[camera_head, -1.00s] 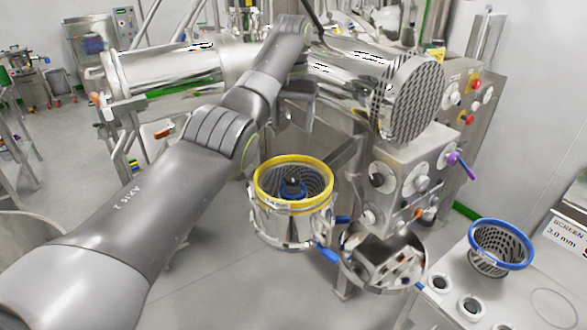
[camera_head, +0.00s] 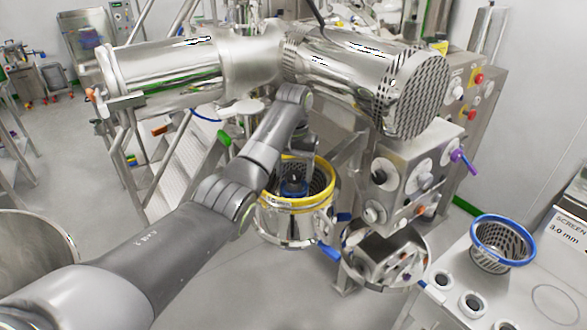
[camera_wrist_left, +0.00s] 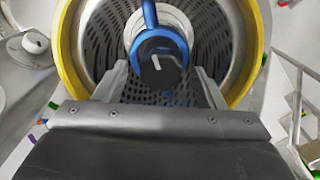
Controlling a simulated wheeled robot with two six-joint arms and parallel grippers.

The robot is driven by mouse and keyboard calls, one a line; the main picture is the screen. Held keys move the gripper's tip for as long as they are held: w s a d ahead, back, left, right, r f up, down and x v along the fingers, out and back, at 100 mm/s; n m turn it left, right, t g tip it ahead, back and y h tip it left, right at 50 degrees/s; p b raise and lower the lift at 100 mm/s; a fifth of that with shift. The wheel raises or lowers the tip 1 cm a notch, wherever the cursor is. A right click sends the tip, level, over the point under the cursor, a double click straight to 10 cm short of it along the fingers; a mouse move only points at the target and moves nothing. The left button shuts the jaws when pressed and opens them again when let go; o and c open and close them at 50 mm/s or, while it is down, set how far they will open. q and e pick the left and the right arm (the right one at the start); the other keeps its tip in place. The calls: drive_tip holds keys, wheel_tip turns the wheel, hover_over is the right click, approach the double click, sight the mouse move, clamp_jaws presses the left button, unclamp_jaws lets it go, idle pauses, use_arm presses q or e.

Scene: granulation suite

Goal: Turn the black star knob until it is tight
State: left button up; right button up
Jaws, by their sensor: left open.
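The black knob (camera_head: 293,178) sits in the middle of the yellow-rimmed perforated basket (camera_head: 285,207), above a blue ring. In the left wrist view the black knob (camera_wrist_left: 157,68) shows from above with a pale mark on it and the blue ring (camera_wrist_left: 158,42) around it. My left gripper (camera_wrist_left: 163,82) is open. Its two fingers point into the basket, one on each side of the knob, with gaps to it; I cannot tell how far above it they are. In the head view my left wrist partly covers the basket's far side. My right gripper is not in view.
The large steel cylinder (camera_head: 340,70) hangs just behind and above my left arm. A steel control box (camera_head: 410,165) with knobs stands right of the basket. A blue-rimmed screen (camera_head: 500,243) rests on the right-hand bench. Open floor lies in front of the basket.

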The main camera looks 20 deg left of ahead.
use_arm(q)
drive_tip(key=shift+c, duration=1)
drive_tip(key=c, duration=0.8)
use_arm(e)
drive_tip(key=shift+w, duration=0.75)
